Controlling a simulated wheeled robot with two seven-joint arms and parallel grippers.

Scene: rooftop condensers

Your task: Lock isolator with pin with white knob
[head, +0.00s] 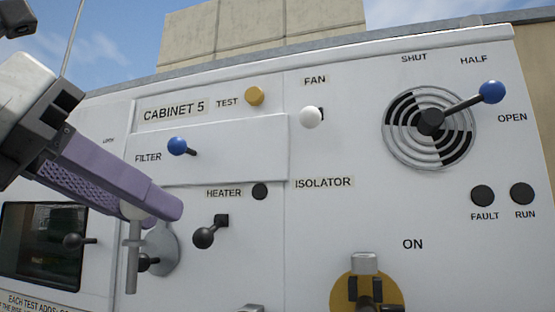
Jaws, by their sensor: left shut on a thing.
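My left gripper (150,205) has purple fingers and is shut on the white knob of a pin (132,262). The knob is mostly hidden by the fingers, and the grey shaft with a short crossbar hangs straight down below them. The pin is in front of the cabinet's left part. My right gripper is not in view.
The white panel of Cabinet 5 (345,215) carries a blue-knobbed filter lever (177,146), a white fan knob (311,117), a black heater lever (204,237) and a round vent (429,122) with a blue-knobbed handle. The panel between pin and isolator has the heater lever protruding.

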